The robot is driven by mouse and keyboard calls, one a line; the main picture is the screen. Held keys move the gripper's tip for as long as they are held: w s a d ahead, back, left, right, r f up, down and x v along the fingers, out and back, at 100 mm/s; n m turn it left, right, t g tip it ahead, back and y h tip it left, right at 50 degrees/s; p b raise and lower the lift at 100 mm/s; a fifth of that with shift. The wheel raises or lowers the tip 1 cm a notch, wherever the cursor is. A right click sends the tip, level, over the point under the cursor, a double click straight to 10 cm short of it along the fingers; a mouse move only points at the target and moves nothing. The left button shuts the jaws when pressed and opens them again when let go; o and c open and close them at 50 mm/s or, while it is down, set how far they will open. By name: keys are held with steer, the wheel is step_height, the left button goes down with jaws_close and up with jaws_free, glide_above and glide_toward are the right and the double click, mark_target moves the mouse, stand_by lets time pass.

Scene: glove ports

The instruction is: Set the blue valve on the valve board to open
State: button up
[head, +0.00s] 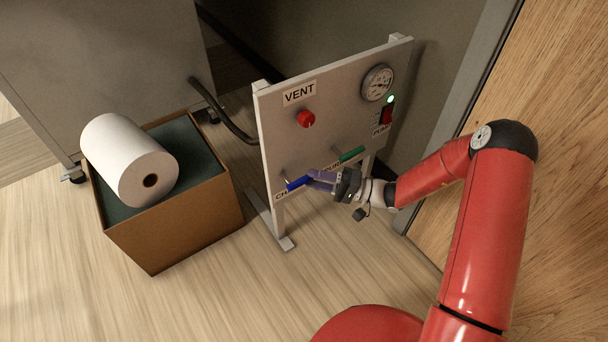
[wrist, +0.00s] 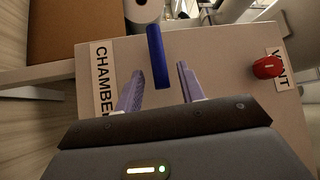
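The valve board (head: 330,110) is a pale upright panel on feet. The blue valve handle (head: 299,184) is at its lower left, lying roughly sideways along the board, above a label (head: 281,196) starting "CH". My gripper (head: 313,180) is at the handle's right end in the head view. In the wrist view, the blue handle (wrist: 158,57) reaches between the two purple fingertips of my gripper (wrist: 160,72), with a visible gap on each side. The fingers are open. The wrist view shows the "CHAMBER" label (wrist: 103,80), its end hidden by my gripper.
A green handle (head: 351,154) sits right of the blue one. A box (head: 180,232) with a white roll (head: 128,160) stands left; a wooden surface (head: 562,120) stands right.

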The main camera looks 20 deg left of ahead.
steer(key=shift+s+a+r, duration=0.1)
steer(key=shift+a+r, duration=0.05)
steer(key=shift+a, duration=0.9)
steer(key=shift+s+a+r, duration=0.1)
steer(key=shift+a+r, duration=0.05)
steer(key=shift+a, duration=0.9)
jaws_close()
